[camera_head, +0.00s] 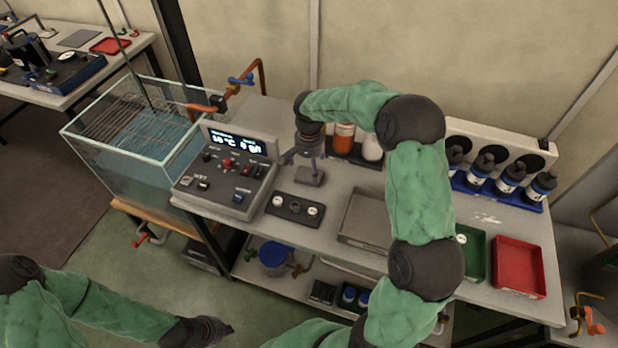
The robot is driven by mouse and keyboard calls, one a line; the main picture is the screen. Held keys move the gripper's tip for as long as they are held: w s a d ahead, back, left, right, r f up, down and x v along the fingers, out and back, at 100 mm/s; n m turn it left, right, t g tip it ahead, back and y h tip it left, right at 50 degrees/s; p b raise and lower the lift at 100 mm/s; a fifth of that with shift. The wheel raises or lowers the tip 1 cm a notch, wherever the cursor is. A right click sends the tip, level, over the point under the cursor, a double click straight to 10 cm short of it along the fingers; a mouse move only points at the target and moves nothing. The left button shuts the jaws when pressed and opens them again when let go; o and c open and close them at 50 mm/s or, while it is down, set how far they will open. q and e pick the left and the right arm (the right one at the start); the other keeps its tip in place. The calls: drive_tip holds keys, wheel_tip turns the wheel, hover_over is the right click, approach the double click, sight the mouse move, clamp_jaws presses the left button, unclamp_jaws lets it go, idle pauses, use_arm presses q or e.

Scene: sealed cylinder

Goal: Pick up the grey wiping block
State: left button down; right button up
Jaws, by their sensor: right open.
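The grey wiping block (309,178) sits on the grey workbench (335,183), just right of the control box and behind a small dark tray. My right gripper (305,160) points down at the block, with its fingers apart. The fingertips are at or just above the block; I cannot tell whether they touch it. My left gripper (215,331) is low at the bottom left, away from the bench, over the floor. Its jaw is too dark and small to tell whether it is open or shut.
The control box (225,170) and glass water tank (135,130) stand left. A small dark tray (295,208) is in front of the block. An orange-labelled bottle (343,138) stands behind. A grey tray (362,220), green tray (474,255) and red tray (519,267) lie right.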

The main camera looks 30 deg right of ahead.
sight(309, 174)
wheel_tip(309, 174, down, 3)
drive_tip(key=shift+f+b, duration=0.2)
drive_tip(key=shift+b, duration=0.3)
drive_tip(key=c, duration=1.3)
drive_tip(key=shift+r, duration=0.1)
wheel_tip(309, 174, up, 4)
drive_tip(key=shift+f+p, duration=0.2)
drive_tip(key=shift+p, duration=0.5)
drive_tip(key=s+r, duration=0.1)
drive_tip(key=s+r+p, duration=0.1)
drive_tip(key=r, duration=0.1)
drive_tip(key=s+r, duration=0.1)
drive_tip(key=s, duration=0.1)
drive_tip(key=shift+d+r+p, duration=0.25)
drive_tip(key=shift+r+p, duration=0.1)
drive_tip(key=shift+p, duration=0.05)
drive_tip(key=s+d+r+p, duration=0.1)
drive_tip(key=s+r, duration=0.3)
drive_tip(key=s, duration=0.5)
drive_tip(key=shift+s+r+p, duration=0.35)
drive_tip(key=shift+s+p, duration=0.05)
drive_tip(key=shift+p, duration=0.2)
drive_tip(key=shift+d, duration=0.1)
